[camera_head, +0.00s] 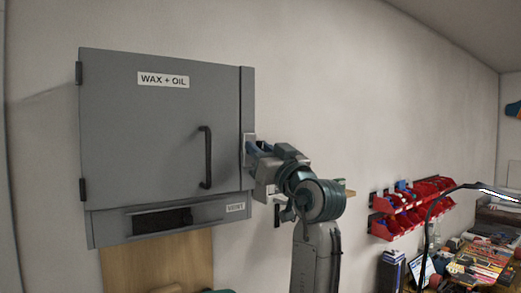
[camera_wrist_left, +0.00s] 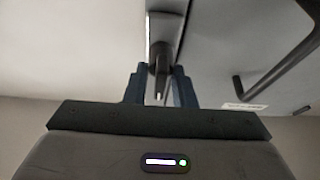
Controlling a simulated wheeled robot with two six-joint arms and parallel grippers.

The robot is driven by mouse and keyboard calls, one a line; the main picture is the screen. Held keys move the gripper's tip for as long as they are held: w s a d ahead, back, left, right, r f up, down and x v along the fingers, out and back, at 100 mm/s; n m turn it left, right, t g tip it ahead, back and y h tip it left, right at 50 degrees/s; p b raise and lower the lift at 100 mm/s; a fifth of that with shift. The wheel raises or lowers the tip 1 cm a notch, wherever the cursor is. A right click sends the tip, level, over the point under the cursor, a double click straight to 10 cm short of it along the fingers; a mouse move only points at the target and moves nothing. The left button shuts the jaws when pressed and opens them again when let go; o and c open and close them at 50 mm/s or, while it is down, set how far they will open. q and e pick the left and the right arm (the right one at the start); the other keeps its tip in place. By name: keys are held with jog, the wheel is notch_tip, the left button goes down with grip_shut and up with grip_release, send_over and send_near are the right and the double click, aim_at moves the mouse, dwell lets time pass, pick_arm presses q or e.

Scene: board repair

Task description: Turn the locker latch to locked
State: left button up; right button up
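The grey wall locker (camera_head: 160,130) marked WAX + OIL has its door closed. A light metal latch plate (camera_head: 249,150) is on its right edge; it also shows in the left wrist view (camera_wrist_left: 165,25). In that wrist view the dark latch handle (camera_wrist_left: 160,65) stands between the two blue fingers of my left gripper (camera_wrist_left: 160,88) and fills the gap. My left gripper is shut on it. In the head view the left gripper (camera_head: 262,150) hides most of the latch, so I cannot tell its turn angle. My right gripper is out of view.
A black door handle (camera_head: 206,157) is left of the latch. A vent strip (camera_head: 165,218) runs below the door. Red bins (camera_head: 410,205) hang on the wall at right, above a cluttered bench (camera_head: 480,262). The wall between locker and bins is mostly bare.

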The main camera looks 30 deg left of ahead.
pick_arm(q)
jog(key=shift+m+t, duration=0.4)
jog(key=shift+m, duration=0.3)
jog(key=m+t+h, duration=0.1)
jog(key=m, duration=0.2)
jog(key=shift+t+b, duration=0.3)
jog(key=m+t+h, duration=0.1)
jog(key=m, duration=0.3)
jog(key=m+t+h, duration=0.1)
jog(key=m+h, duration=0.1)
jog(key=m, duration=0.3)
jog(key=shift+w, duration=0.15)
jog(key=m+h, duration=0.1)
jog(key=m, duration=0.1)
jog(key=m+h, duration=0.1)
jog(key=m, duration=0.2)
jog(key=shift+d+f+t+h, duration=0.1)
jog(key=shift+t+h, duration=0.3)
jog(key=shift+f+m+g+h, duration=0.1)
jog(key=shift+m+g+h, duration=0.4)
jog(key=shift+m, duration=1.5)
jog(key=shift+w, duration=0.1)
jog(key=o, duration=0.7)
jog(key=shift+c, duration=0.2)
